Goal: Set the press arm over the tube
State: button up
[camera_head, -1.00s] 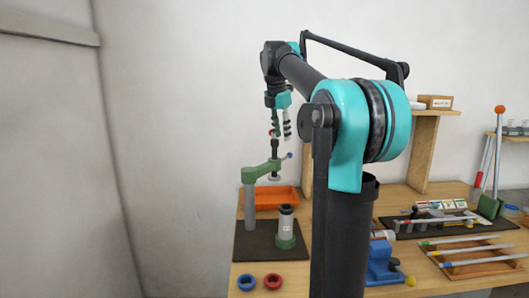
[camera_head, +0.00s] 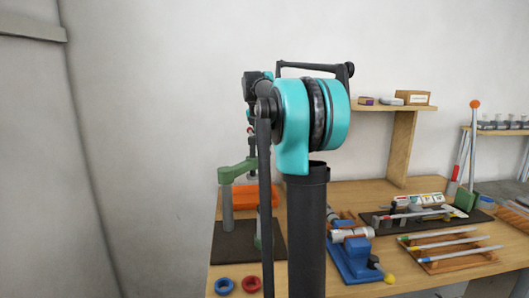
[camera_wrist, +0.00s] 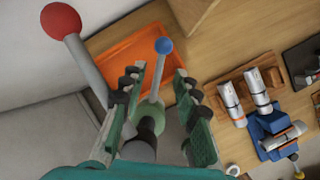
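The press has a grey post (camera_head: 227,212) and a green press arm (camera_head: 238,172) that reaches right from the post's top. In the wrist view, a handle with a blue knob (camera_wrist: 164,46) stands between the fingers of my gripper (camera_wrist: 161,90). The fingers are apart, with a gap on each side of the handle. A lever with a red ball (camera_wrist: 61,21) rises left of the fingers. The tube is almost wholly hidden behind my arm in the head view, so its place under the press arm cannot be told.
An orange tray (camera_head: 242,200) lies behind the press. A blue ring (camera_head: 223,286) and a red ring (camera_head: 251,284) lie near the front edge. A blue fixture (camera_head: 350,262) stands to the right, with a wooden pen tray (camera_head: 440,266) beyond it.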

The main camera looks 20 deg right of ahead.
aim_at(265, 155)
jog(key=shift+x, duration=2.3)
grip_shut()
